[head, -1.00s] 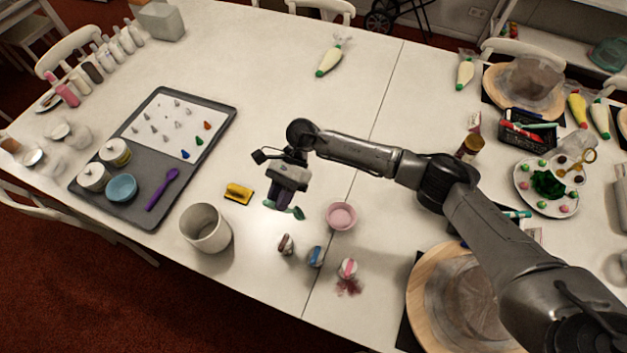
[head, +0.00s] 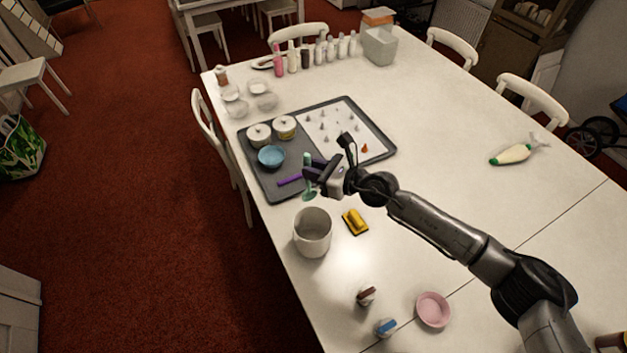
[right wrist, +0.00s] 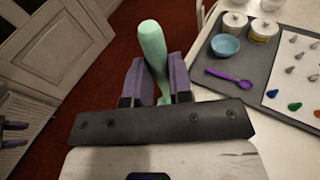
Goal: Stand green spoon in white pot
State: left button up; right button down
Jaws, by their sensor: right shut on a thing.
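The green spoon (head: 309,195) is held upright by my right gripper (head: 312,174), with one end showing above the fingers and the other below. In the right wrist view the mint-green spoon (right wrist: 153,45) sits between the purple fingers of the gripper (right wrist: 158,85), which are shut on it. The white pot (head: 313,238) stands upright and open near the table's edge. The spoon is above and behind the pot's rim in the head view, apart from it.
A grey tray (head: 262,179) holds white jars (head: 284,127), a blue bowl (head: 271,156), a purple spoon (head: 289,181) and piping tips. A yellow object (head: 355,222) lies right of the pot. A pink bowl (head: 433,309) stands at the front.

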aim_at(311, 189)
jog(key=shift+s, duration=0.1)
jog(key=shift+f, duration=0.2)
notch_tip(311, 189, down, 8)
jog(key=b, duration=0.8)
notch_tip(311, 189, down, 9)
jog(key=b, duration=0.8)
dwell(0.4)
jog(key=c, duration=0.9)
grip_release()
jog(key=shift+c, duration=0.2)
